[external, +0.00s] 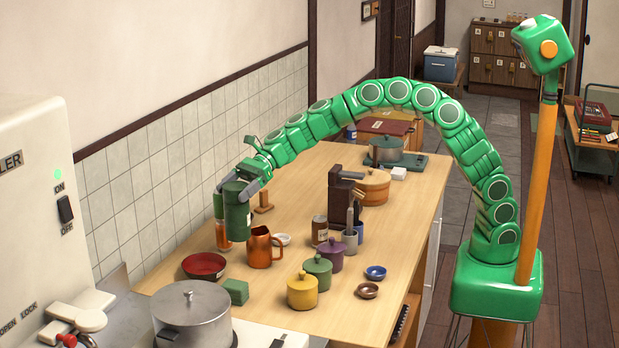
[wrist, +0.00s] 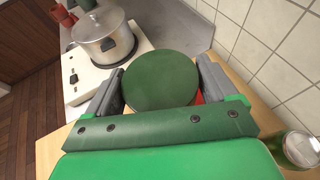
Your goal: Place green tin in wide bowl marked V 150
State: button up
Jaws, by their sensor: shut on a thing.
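The green tin (external: 237,212), a dark green cylinder, is held upright by my gripper (external: 241,187) above the far-left part of the counter. In the wrist view, the round lid of the tin (wrist: 162,80) sits between the two grey fingers of my gripper (wrist: 160,76), which is shut on it. I cannot read a V 150 mark on any bowl. In the wrist view the tin mostly hides a small patch of red under it.
A green block (external: 236,291) and a steel pot (external: 192,314) are by the red bowl. The tiled wall (external: 155,165) runs along the left. Lidded pots (external: 302,290) stand right.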

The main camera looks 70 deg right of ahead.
jog(key=w+a+f, duration=0.4)
jog(key=w+f, duration=0.6)
jog(key=f, duration=0.1)
jog(key=shift+a+f, duration=0.3)
jog(key=shift+f, duration=0.05)
dwell(0.5)
jog(key=shift+f, duration=0.1)
jog(key=o, duration=1.4)
jog(key=shift+v, duration=6.1)
